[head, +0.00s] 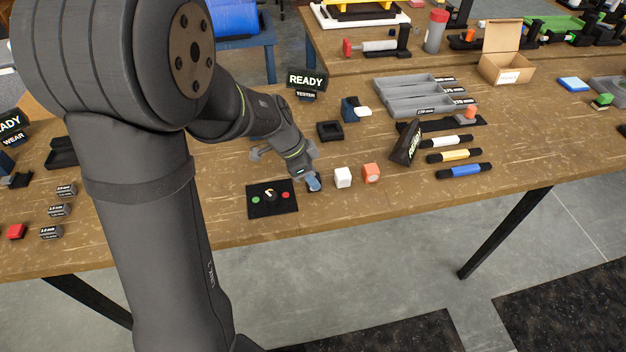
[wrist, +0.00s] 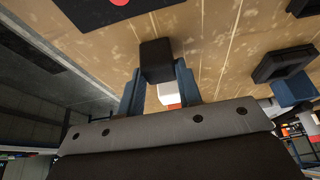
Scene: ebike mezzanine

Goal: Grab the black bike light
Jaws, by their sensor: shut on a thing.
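The black bike light (wrist: 157,52) is a small dark block between the two blue fingers of my gripper (wrist: 160,80) in the wrist view. The fingers are shut on its sides. In the head view my gripper (head: 313,182) is low over the front part of the wooden table, between the black button panel and the white cube. There the light is mostly hidden by the fingers. I cannot tell whether it touches the table.
A white cube (head: 342,177) and an orange cube (head: 371,172) stand just right of my gripper. A black panel (head: 260,208) with green and red buttons lies to its left. A black square holder (head: 329,131) is behind. The table's front edge is near.

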